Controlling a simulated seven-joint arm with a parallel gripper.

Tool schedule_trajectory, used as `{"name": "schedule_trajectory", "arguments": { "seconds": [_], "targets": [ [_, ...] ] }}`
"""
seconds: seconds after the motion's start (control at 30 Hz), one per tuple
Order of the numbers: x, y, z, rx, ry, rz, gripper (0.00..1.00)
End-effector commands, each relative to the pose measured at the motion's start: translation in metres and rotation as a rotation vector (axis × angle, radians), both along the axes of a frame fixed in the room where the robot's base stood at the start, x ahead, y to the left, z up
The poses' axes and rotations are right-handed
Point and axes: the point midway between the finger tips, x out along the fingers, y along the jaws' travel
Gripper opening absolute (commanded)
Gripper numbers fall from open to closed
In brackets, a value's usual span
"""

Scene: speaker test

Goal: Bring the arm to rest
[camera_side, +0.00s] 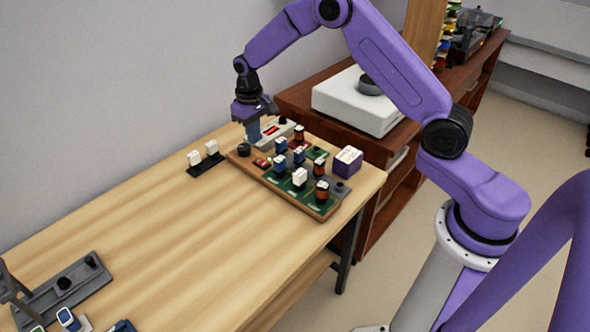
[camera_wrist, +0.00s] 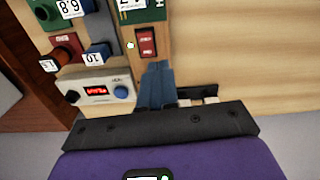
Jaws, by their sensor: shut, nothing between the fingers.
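My gripper (camera_side: 254,138) points down at the back left corner of a board (camera_side: 258,177) crowded with small parts, in the side view. Its blue fingers are together with nothing between them. The wrist view shows the fingers (camera_wrist: 157,85) close beside a grey meter (camera_wrist: 97,91) with a red lit display and a blue knob. A red rocker switch (camera_wrist: 146,42) lies just beyond the fingertips. I cannot tell whether the fingertips touch the board.
A black strip (camera_side: 207,166) with two white blocks lies left of the board. A grey fixture (camera_side: 62,285) stands at the table's near left. A brown cabinet with a white box (camera_side: 350,105) is behind. The middle of the wooden table (camera_side: 170,235) is clear.

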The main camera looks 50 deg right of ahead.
Motion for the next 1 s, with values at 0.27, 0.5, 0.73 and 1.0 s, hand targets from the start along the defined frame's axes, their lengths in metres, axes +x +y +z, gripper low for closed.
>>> {"name": "schedule_trajectory", "arguments": {
  "seconds": [0.27,0.5,0.73,1.0],
  "targets": [
    [-0.085,0.061,0.066,0.003,-0.01,0.25,0.0],
    [-0.179,0.084,0.106,0.006,-0.016,0.467,0.0],
    [-0.273,0.078,0.129,0.01,-0.021,0.674,0.0],
    [-0.37,0.044,0.137,0.016,-0.025,0.903,0.0]
  ]
}}
